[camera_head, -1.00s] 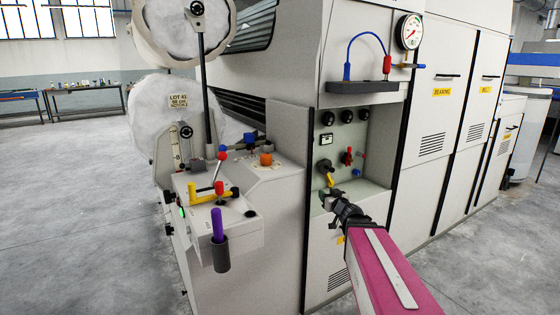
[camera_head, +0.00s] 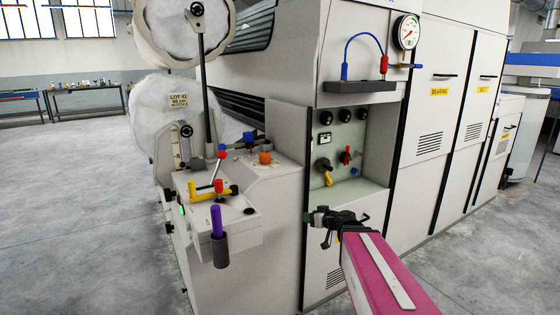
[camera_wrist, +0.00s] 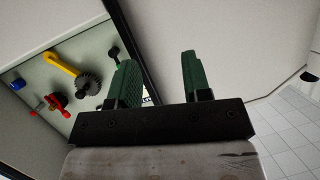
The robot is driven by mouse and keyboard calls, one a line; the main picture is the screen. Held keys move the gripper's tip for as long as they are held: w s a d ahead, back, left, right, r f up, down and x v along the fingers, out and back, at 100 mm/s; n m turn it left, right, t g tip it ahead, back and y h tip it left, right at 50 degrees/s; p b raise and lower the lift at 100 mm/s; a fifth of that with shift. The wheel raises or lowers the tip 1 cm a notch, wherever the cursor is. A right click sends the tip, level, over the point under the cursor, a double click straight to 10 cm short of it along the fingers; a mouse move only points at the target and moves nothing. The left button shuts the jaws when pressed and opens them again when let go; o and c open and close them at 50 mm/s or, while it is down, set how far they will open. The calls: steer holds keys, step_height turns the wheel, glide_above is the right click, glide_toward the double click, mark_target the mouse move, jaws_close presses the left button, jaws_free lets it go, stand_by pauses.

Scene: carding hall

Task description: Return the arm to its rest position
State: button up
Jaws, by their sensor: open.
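My gripper (camera_head: 316,218) is in front of the machine's control recess, below the knobs, at the end of my magenta arm. In the wrist view its two green fingers (camera_wrist: 158,78) stand wide apart with nothing between them. The yellow-handled valve (camera_head: 324,172) is in the recess above the gripper. It also shows in the wrist view (camera_wrist: 62,64), left of the fingers and apart from them. The red-handled valve (camera_head: 347,156) sits to its right, with a small blue knob (camera_head: 355,171) below.
A shelf (camera_head: 360,87) with a blue cable juts out above the recess, near a round gauge (camera_head: 407,32). A console (camera_head: 225,215) with levers and a purple-handled tool (camera_head: 217,222) stands to the left. The floor (camera_head: 80,220) at far left is clear.

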steer(key=s+f+m+g+h, duration=0.2)
steer(key=s+f+g+h, duration=0.1)
steer(key=s+f+g, duration=0.55)
steer(key=s+d+f+m+g+h, duration=0.2)
steer(key=s+d+f+m+h, duration=0.1)
steer(key=s+d+f+h, duration=0.3)
steer(key=shift+s+d+f+m+g, duration=0.15)
steer(key=shift+s+f+m+g, duration=0.2)
steer(key=shift+s, duration=0.5)
